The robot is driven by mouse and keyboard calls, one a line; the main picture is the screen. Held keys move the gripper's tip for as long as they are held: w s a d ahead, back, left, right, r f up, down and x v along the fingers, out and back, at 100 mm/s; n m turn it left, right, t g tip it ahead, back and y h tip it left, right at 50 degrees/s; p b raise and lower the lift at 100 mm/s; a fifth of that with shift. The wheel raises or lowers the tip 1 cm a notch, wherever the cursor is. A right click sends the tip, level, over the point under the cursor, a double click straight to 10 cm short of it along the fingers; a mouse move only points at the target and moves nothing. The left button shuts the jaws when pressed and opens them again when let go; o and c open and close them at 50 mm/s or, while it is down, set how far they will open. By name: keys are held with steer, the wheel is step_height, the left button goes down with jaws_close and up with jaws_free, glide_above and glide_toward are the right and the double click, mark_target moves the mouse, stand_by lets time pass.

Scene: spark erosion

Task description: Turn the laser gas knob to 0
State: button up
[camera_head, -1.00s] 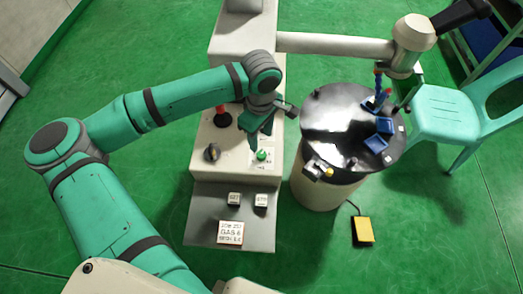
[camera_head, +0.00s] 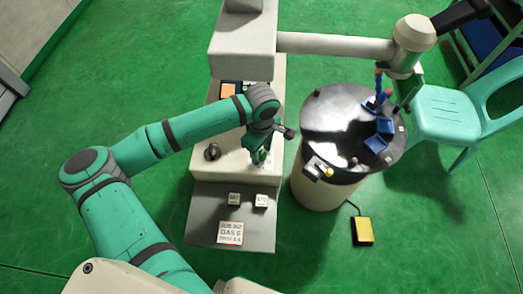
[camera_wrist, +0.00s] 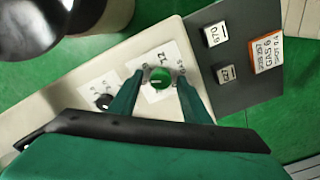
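A green round knob (camera_wrist: 160,78) with a pale pointer line sits on a white dial plate (camera_wrist: 166,62) with printed numbers in the wrist view. In the head view the green knob (camera_head: 264,157) shows only partly beside my fingers. My gripper (camera_wrist: 160,77) is open, with one finger on each side of the knob. Small gaps seem to show between the fingers and the knob; I cannot tell if either touches. In the head view my gripper (camera_head: 260,158) points down at the machine's front panel. The dial's full scale is partly hidden by the fingers.
A black knob (camera_wrist: 103,101) is close beside my left finger, also visible in the head view (camera_head: 212,152). A grey shelf (camera_head: 200,215) holds a white placard (camera_head: 230,232) and two small labelled blocks. A round black-topped table (camera_head: 330,125) stands at right.

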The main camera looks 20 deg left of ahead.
steer(key=c, duration=0.9)
steer(key=shift+w+d, duration=0.1)
